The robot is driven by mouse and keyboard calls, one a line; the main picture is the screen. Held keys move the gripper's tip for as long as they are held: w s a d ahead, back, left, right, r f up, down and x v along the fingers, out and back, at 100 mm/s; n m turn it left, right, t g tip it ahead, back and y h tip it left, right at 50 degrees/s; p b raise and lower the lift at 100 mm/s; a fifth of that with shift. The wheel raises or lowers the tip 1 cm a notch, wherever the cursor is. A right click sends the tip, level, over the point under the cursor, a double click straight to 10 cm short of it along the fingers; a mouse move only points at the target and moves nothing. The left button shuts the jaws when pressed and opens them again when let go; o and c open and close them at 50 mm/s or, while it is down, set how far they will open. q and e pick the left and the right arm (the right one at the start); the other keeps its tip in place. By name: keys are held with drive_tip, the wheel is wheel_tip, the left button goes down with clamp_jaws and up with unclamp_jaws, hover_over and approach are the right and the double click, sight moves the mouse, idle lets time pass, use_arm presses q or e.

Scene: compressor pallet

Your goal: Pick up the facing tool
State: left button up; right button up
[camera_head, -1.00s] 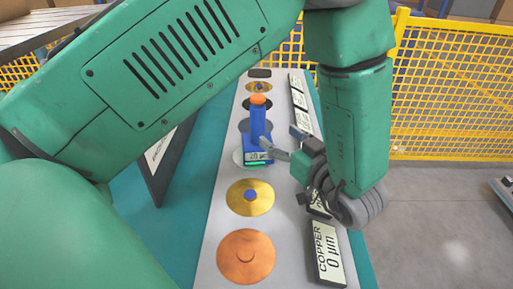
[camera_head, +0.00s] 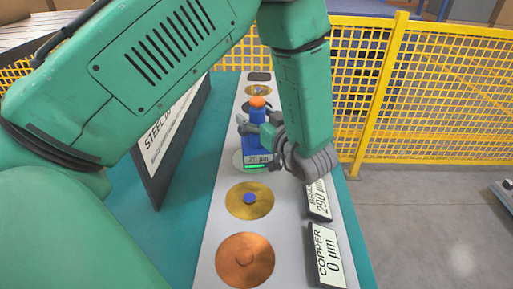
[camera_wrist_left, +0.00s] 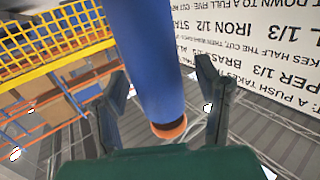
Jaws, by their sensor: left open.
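The facing tool (camera_head: 258,160) is blue with an orange top and a small display reading about 20 µm. It stands upright on a grey disc in the light strip, in the head view. My left gripper (camera_head: 254,131) is at its upper body, partly hiding it. In the left wrist view, the tool's blue handle (camera_wrist_left: 148,60) with its orange end lies between the two spread fingers of my left gripper (camera_wrist_left: 170,88). Gaps show on both sides, so the jaws are open around it. My right gripper is not seen.
A gold disc (camera_head: 249,200) with a blue centre and a copper disc (camera_head: 245,260) lie nearer on the strip. Label plates, including the copper plate (camera_head: 325,255), line its right side. A dark-edged sign board (camera_head: 172,145) stands left. A yellow mesh fence (camera_head: 430,95) is behind.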

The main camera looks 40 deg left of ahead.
use_arm(q)
drive_tip(key=shift+d+r, duration=0.15)
drive_tip(key=shift+d, duration=0.2)
drive_tip(key=shift+c, duration=0.8)
drive_tip(key=shift+d, duration=0.2)
clamp_jaws()
drive_tip(key=shift+r, duration=0.15)
drive_tip(key=shift+a, duration=0.15)
